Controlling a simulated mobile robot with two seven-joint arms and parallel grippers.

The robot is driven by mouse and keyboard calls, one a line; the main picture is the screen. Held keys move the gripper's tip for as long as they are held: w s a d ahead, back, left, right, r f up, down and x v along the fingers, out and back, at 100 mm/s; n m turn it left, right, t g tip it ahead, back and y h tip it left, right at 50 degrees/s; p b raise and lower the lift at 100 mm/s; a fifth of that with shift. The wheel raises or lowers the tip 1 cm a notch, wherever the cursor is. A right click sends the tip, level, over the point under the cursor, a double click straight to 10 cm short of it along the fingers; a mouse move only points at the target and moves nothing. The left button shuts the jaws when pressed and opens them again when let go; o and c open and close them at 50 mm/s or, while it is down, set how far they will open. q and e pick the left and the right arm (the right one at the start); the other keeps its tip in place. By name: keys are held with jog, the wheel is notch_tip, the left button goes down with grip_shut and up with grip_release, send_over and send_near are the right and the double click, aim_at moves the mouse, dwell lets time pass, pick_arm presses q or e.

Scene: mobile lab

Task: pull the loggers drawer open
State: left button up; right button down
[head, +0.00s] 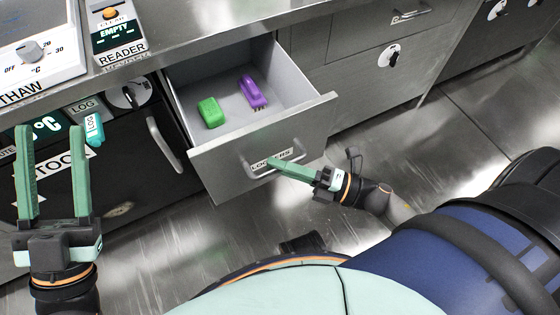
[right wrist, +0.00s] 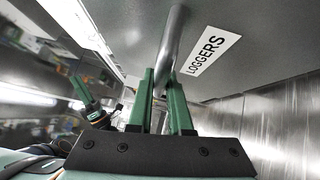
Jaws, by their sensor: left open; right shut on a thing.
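The loggers drawer (head: 203,162) stands pulled out from the steel counter front. Inside it lie a green logger (head: 211,112) and a purple logger (head: 252,92). Its front carries a LOGGERS label, which also shows in the right wrist view (right wrist: 208,52). My right gripper (head: 272,163) is shut on the drawer's bar handle (right wrist: 172,38), with one green finger on each side of the bar. My left gripper (head: 50,135) is open and empty at the left, in front of the dark cabinet.
A thaw unit (head: 38,50) and a reader (head: 117,38) stand on the counter (head: 185,35) above. A dark cabinet door with a vertical handle (head: 163,143) is left of the drawer. Closed steel drawers (head: 350,85) are to the right. Bare floor shows below the drawer.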

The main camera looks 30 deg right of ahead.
jog(key=c, duration=0.8)
grip_release()
jog(key=shift+c, duration=0.2)
pick_arm(q)
jog(key=w+f+n+y, duration=0.1)
jog(key=f, duration=0.1)
jog(key=w+f+n+y, duration=0.1)
jog(key=shift+w+a+f+g+y+p, duration=0.1)
jog(key=shift+a+f+g+y+p, duration=0.1)
jog(key=shift+f+g+y+p, duration=0.2)
pick_arm(e)
jog(key=v, duration=1.2)
jog(key=shift+s+d, duration=0.2)
pick_arm(q)
jog(key=shift+r, duration=0.25)
